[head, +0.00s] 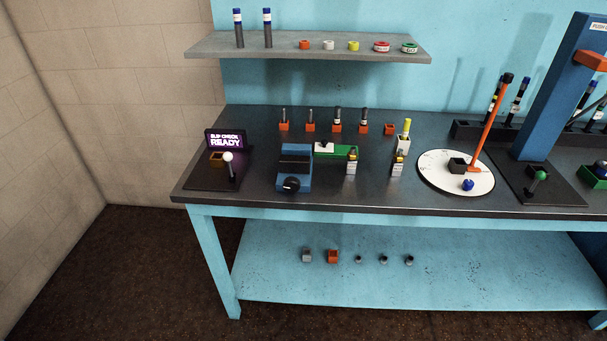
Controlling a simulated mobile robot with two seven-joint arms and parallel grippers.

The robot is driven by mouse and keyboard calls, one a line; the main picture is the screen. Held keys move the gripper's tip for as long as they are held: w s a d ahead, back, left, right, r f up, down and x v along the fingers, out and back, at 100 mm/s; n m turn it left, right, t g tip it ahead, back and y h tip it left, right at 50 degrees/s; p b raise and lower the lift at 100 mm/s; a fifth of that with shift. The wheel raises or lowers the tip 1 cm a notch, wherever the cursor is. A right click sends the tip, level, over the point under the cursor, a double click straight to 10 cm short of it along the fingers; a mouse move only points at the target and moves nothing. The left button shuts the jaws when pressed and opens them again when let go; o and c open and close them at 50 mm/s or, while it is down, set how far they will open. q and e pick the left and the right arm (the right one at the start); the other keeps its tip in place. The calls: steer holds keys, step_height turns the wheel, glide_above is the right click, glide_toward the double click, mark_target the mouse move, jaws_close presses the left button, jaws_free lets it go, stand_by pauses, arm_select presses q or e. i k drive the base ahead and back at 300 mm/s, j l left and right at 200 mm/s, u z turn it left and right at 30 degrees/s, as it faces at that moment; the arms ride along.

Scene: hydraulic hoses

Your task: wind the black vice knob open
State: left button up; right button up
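The blue vice (296,158) stands on the dark bench top, left of the middle. Its black knob (291,184) is on the vice's front, facing me near the bench's front edge. A dark gap or jaw area shows across the top of the vice; I cannot tell how far the jaws are apart or whether anything is between them. Neither of my grippers is in view.
A grey shelf (300,47) hangs above.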

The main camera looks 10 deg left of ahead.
mark_target(291, 185)
steer(key=j+z, duration=0.1)
steer(key=z, duration=0.3)
steer(key=j+z, duration=0.1)
steer(key=z, duration=0.25)
steer(key=i+j+z, duration=0.1)
steer(key=z, duration=0.3)
steer(key=j+z, duration=0.1)
steer(key=z, duration=0.25)
steer(key=k+j+z, duration=0.1)
steer(key=j+z, duration=0.15)
steer(key=j, duration=0.2)
steer(key=k+j+z, duration=0.25)
steer(key=j, duration=0.2)
steer(key=j+z, duration=0.3)
steer(key=j, duration=0.15)
steer(key=k+j+z, duration=0.25)
steer(key=j, duration=0.15)
steer(key=k+j+z, duration=0.25)
